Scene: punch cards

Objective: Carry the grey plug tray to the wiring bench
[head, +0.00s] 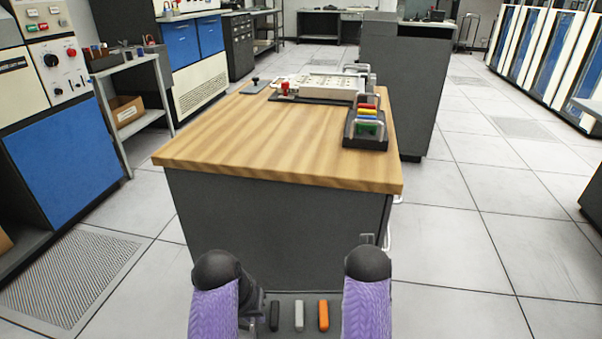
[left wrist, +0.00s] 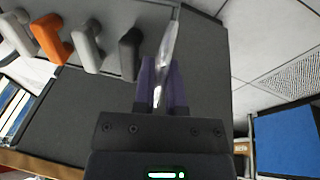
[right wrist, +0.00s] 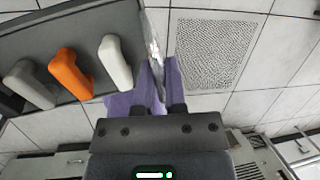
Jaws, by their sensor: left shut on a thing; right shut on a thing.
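The grey plug tray (head: 311,303) is at the bottom middle of the head view, in front of a wood-topped bench (head: 290,150). It carries a black plug (head: 274,315), a grey plug (head: 299,315) and an orange plug (head: 323,315). A white plug (right wrist: 115,62) also shows in the right wrist view. My left gripper (left wrist: 167,80) is shut on a shiny metal part at one side of the tray. My right gripper (right wrist: 163,78) is shut on a similar part at the opposite side. In the head view my arms cover the tray's ends.
The bench bears a white device (head: 320,87) and a dark caddy (head: 366,138) of coloured pieces; the near part of its top is clear. Blue-panelled consoles (head: 65,130) and a shelf unit (head: 130,105) stand left. Open tiled floor (head: 490,200) lies right.

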